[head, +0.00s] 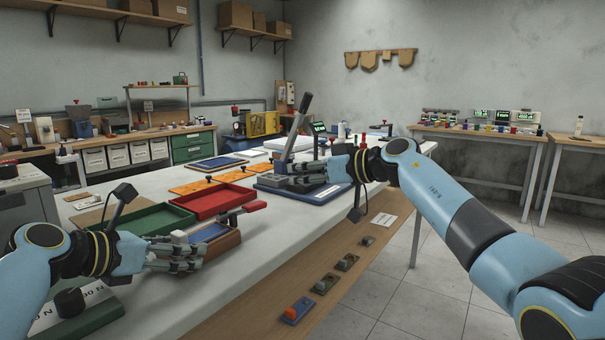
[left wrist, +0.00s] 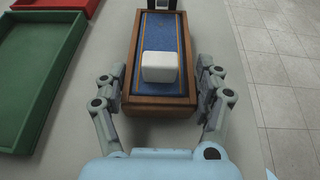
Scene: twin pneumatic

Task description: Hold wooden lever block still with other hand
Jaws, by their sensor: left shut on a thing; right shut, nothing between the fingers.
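The wooden lever block (head: 226,243) lies near the table's front edge, with brown sides and a blue top; a lever with a red handle (head: 254,206) shows at its far end. My left gripper (head: 190,254) is shut on the block. In the left wrist view, its fingers (left wrist: 158,95) lie along both long sides of the wooden block (left wrist: 130,101), and a white piece (left wrist: 158,67) sits on the blue top. My right gripper (head: 303,178) is shut and empty at the grey lever device (head: 293,135) on a blue base; its fingers partly hide that device.
A green tray (head: 150,221) and a red tray (head: 213,202) lie left of and behind the block. Orange plates (head: 190,187) lie farther back. Small switch-like parts (head: 326,284) sit on the wooden shelf along the table's front.

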